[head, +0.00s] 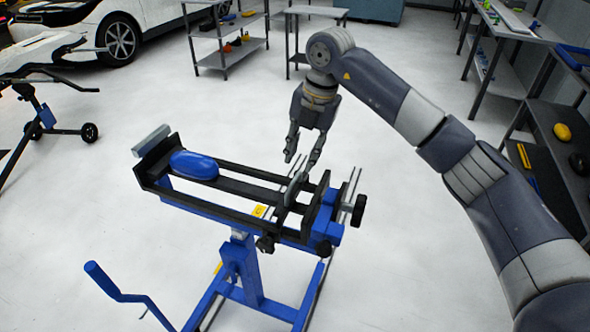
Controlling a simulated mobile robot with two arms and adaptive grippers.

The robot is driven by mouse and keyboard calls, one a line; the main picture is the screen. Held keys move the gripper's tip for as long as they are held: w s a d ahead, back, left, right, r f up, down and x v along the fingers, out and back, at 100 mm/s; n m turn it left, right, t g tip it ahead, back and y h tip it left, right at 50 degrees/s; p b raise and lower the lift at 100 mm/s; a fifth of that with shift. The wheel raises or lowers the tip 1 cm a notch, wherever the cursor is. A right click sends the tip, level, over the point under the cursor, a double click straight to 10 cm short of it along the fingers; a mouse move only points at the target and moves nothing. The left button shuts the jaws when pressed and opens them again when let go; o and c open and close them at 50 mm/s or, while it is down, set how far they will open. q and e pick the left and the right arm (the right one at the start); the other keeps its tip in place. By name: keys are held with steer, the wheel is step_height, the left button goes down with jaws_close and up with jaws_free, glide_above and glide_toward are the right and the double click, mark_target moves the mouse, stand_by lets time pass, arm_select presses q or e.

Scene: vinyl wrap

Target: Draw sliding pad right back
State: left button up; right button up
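A black and blue vice-like stand (240,184) stands in the middle of the head view, with two long rails on top. A sliding pad (295,190), an upright dark plate, sits across the rails toward their right end. A fixed end plate (320,203) is to its right. My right gripper (302,160) points down just above and behind the sliding pad. Its two fingers are spread, with nothing seen between them. Whether a fingertip touches the pad is unclear. My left gripper is out of view.
A blue oval object (194,165) lies at the left end of the rails. Black knobs (358,210) stick out at the right end. A blue crank handle (120,290) is at lower left. Shelves (548,150) stand along the right.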

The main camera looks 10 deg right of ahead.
mark_target(294, 181)
steer(key=f, duration=0.2)
steer(key=w+f, duration=0.1)
steer(key=f, duration=0.1)
steer(key=a+f+p, duration=0.1)
steer(key=f, duration=0.1)
steer(key=shift+w+f, duration=0.25)
steer(key=shift+s+a+f, duration=0.1)
steer(key=shift+a+f, duration=0.05)
steer(key=shift+f, duration=0.45)
jaws_close()
